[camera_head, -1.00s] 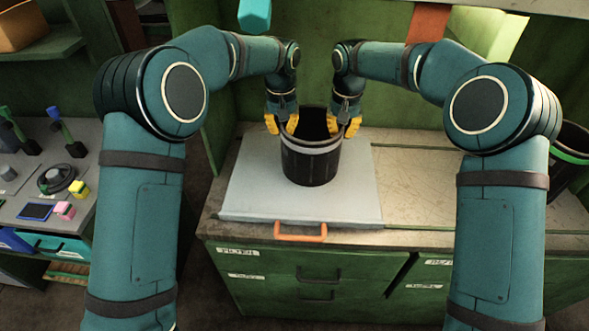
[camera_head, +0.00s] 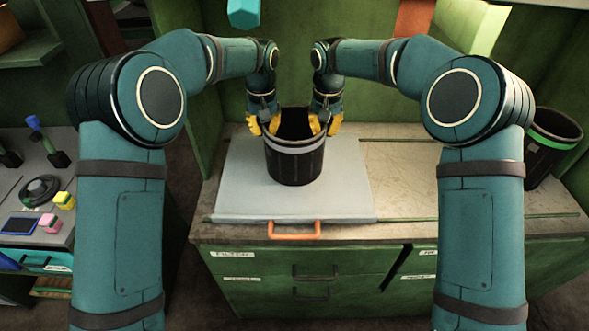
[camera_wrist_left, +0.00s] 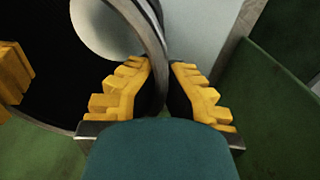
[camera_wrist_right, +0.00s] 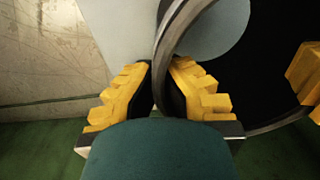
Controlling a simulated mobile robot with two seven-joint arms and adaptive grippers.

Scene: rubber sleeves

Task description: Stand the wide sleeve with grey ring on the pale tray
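The wide sleeve (camera_head: 294,166) is black, open-topped and upright, with a light grey ring around its upper part. It is over the middle of the pale tray (camera_head: 250,200); I cannot tell whether its base touches. My left gripper (camera_head: 263,124) is shut on the left side of its rim, one finger inside and one outside. My right gripper (camera_head: 325,123) holds the right side of the rim the same way. The sleeve wall also shows between the fingers in the left wrist view (camera_wrist_left: 150,32) and right wrist view (camera_wrist_right: 172,28). The tray shows through its open bottom.
A black sleeve with a green ring (camera_head: 553,145) stands at the far right. The counter (camera_head: 420,190) right of the tray is bare. An orange handle (camera_head: 294,231) is at the tray's front edge. A side bench (camera_head: 50,175) at the left holds small items.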

